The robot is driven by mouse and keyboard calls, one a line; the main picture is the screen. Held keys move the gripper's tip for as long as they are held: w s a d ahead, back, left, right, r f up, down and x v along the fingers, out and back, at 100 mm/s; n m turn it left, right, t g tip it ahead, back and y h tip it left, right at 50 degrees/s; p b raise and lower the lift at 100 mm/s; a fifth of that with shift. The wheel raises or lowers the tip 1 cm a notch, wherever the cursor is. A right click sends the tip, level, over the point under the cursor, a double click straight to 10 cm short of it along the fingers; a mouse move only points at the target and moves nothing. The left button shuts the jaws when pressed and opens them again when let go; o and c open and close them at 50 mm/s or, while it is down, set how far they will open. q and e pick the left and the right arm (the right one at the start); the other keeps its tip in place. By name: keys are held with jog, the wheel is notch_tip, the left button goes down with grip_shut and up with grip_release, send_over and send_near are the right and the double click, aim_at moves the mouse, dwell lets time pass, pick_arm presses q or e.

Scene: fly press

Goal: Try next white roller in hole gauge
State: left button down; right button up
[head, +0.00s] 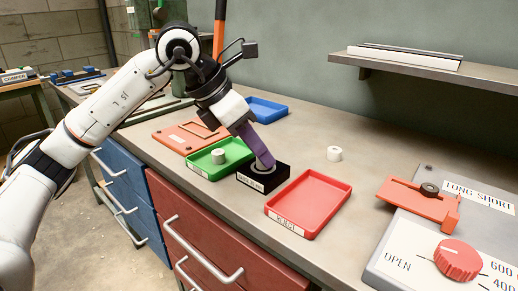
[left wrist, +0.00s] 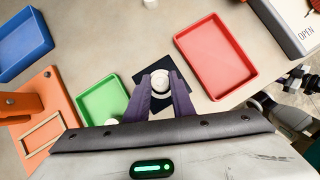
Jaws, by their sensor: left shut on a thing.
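My left gripper (head: 264,163) points down at the black hole gauge (head: 280,177), a block with a white label on its front. In the left wrist view the purple fingers of the left gripper (left wrist: 161,88) are shut on a white roller (left wrist: 161,80), one finger on each side. The roller is over the dark hole gauge (left wrist: 147,75); I cannot tell how far it sits in the hole. Another white roller (head: 218,156) stands in the green tray (head: 198,168). A further white roller (head: 334,154) stands on the bare bench behind the red tray. My right gripper is not seen.
The red tray (head: 309,205), labelled REJECT, is empty, right of the gauge. A blue tray (head: 266,110) and an orange fixture (head: 187,138) lie farther back. An orange gauge slide (head: 415,200) and a panel with a red knob (head: 458,258) are at right. The bench's back middle is clear.

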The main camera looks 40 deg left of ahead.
pick_arm(q)
jog(key=c, duration=1.4)
grip_release()
jog(key=shift+c, duration=0.2)
jog(key=shift+r, duration=0.1)
jog(key=p+v, duration=0.1)
jog(key=v, duration=0.9)
jog(key=shift+p, duration=0.4)
jog(key=shift+s, duration=0.15)
